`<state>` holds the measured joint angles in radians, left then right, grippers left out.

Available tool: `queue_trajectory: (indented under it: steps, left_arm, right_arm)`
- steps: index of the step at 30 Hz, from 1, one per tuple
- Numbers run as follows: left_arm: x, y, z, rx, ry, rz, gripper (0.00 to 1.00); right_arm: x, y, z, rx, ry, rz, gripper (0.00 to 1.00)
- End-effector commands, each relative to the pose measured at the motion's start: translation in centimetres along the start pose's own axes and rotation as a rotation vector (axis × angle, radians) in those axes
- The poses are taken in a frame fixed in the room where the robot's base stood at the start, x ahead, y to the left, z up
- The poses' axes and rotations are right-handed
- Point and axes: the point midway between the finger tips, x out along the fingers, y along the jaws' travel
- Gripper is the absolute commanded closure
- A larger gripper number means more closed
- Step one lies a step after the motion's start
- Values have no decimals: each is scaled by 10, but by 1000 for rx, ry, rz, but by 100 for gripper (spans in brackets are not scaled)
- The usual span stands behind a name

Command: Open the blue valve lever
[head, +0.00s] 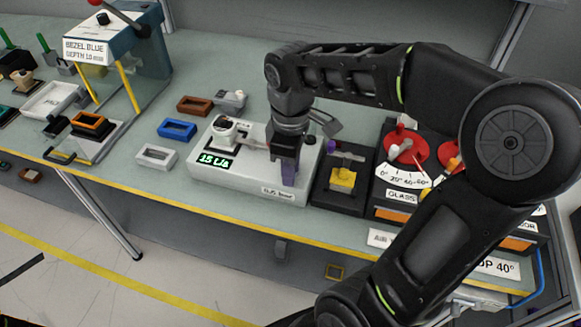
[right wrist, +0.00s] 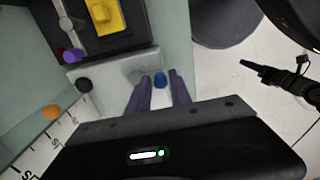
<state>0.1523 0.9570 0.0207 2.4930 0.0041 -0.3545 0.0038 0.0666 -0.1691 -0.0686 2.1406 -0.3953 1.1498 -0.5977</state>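My right gripper (head: 287,172) reaches down over the right part of a white module that has a green "15 L/s" display (head: 215,160). In the right wrist view, its two purple fingers (right wrist: 160,92) stand apart. A small blue knob (right wrist: 160,80), which looks like the end of the valve lever, shows in the gap between them. I cannot tell whether either finger touches it. The white module (right wrist: 103,68) shows just beyond the fingertips. In the head view the gripper hides the blue knob. My left gripper is not in view.
A black unit with a yellow block (head: 343,179) stands right of the module, then a dial panel with red discs (head: 404,148). Blue (head: 177,129), brown (head: 195,105) and white frames (head: 156,156) lie to the left. The table's yellow front edge (head: 150,185) is close.

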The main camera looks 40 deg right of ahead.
Motion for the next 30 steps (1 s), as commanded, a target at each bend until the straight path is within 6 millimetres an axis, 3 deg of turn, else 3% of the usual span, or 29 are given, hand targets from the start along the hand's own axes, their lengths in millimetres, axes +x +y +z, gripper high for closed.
queue_trajectory:
  steps: [5, 14, 30]
  left_arm:
    - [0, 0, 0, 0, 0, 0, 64]
    - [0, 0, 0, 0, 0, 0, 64]
    - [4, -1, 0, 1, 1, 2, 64]
  right_arm:
    - [0, 0, 0, 1, 0, -1, 61]
    - [-2, 0, 0, 1, 1, -1, 61]
    - [-73, 0, 0, 1, 1, -1, 61]
